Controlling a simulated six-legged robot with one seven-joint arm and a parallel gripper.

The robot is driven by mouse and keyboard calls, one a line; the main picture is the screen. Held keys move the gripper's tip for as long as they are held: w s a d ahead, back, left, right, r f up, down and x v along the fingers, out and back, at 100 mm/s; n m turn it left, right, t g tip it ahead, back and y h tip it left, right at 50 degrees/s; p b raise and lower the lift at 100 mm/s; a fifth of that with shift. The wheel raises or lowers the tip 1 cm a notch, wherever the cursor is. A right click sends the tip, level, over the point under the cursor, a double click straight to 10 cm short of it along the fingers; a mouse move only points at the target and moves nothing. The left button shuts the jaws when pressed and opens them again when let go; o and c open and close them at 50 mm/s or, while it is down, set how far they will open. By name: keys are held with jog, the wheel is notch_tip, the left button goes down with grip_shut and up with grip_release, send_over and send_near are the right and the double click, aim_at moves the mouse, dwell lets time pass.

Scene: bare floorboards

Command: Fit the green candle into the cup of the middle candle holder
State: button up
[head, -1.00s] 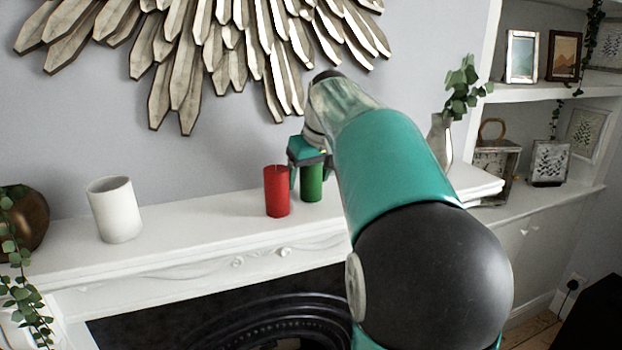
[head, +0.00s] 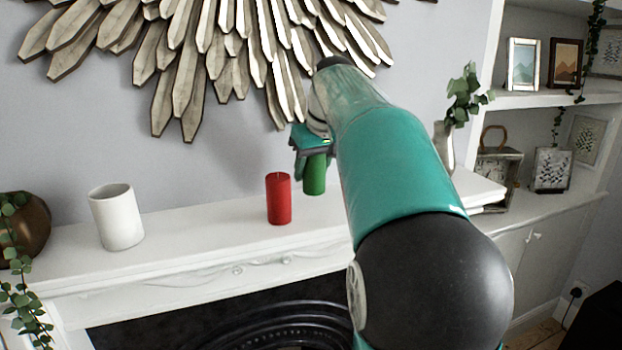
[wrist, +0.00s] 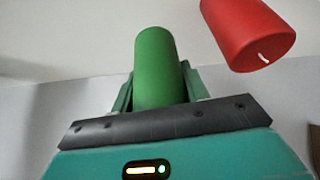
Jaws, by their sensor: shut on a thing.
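The green candle (head: 314,176) is held upright in my gripper (head: 312,160) over the back of the white mantel shelf, and appears raised clear of it. In the wrist view the green candle (wrist: 158,70) stands between the two green fingers of my gripper (wrist: 160,92), which are shut on it. My arm hides part of the area to its right. No candle holder can be made out in these views.
A red candle (head: 278,199) stands upright on the mantel shelf (head: 190,225), just left of the green one. A white cup (head: 117,217) and a brown vase (head: 26,222) with trailing leaves stand further left. A leafy vase (head: 443,145) stands right, partly behind my arm.

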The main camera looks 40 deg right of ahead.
aim_at(319, 159)
jog(key=s+r, duration=0.2)
jog(key=r, duration=0.1)
jog(key=s+r, duration=0.2)
jog(key=shift+s+a, duration=0.1)
jog(key=shift+a, duration=0.2)
jog(key=s+a+r, duration=0.1)
jog(key=s+r, duration=0.3)
jog(key=s, duration=0.5)
jog(key=shift+s+a+r, duration=0.15)
jog(key=shift+s, duration=0.05)
jog(key=shift+s, duration=0.1)
